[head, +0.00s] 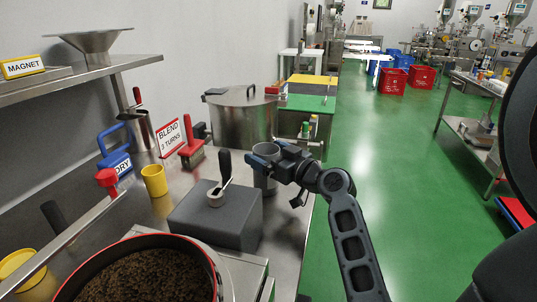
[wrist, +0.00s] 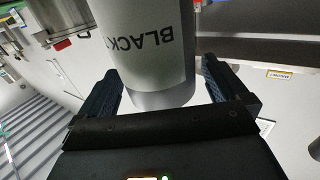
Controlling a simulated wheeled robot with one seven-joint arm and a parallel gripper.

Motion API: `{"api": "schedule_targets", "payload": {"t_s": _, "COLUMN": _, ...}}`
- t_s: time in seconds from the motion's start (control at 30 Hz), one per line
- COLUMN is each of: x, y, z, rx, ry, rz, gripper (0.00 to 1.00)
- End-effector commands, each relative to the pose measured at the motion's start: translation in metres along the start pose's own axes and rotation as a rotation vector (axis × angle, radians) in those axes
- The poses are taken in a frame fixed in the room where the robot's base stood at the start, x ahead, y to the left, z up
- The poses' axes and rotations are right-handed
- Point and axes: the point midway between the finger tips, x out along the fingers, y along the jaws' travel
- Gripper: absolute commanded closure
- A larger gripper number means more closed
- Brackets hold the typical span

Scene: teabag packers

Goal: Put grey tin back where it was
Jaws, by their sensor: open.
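The grey tin (head: 265,181) is upright at the right edge of the steel bench, just behind a dark grey block; its base is hidden by the block. In the wrist view the tin (wrist: 150,45) shows upside down with the word BLACK on its side. My gripper (head: 265,155) is at the tin's upper part. In the wrist view my gripper (wrist: 162,82) is open, with one finger on each side of the tin and gaps visible between the fingers and the tin.
A large lidded pot (head: 241,118) stands behind. A round pan of dark leaves (head: 140,275) is in front.

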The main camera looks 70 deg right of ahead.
Motion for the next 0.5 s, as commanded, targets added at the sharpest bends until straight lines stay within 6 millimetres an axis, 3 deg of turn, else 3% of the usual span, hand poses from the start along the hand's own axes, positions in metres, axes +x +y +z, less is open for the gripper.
{"api": "schedule_targets", "payload": {"t_s": 0.17, "x": -0.006, "y": 0.000, "z": -0.001, "rx": 0.000, "ry": -0.001, "rz": 0.001, "gripper": 0.00}}
{"api": "schedule_targets", "payload": {"t_s": 0.5, "x": -0.074, "y": 0.000, "z": 0.001, "rx": 0.000, "ry": -0.001, "rz": 0.001, "gripper": 0.00}}
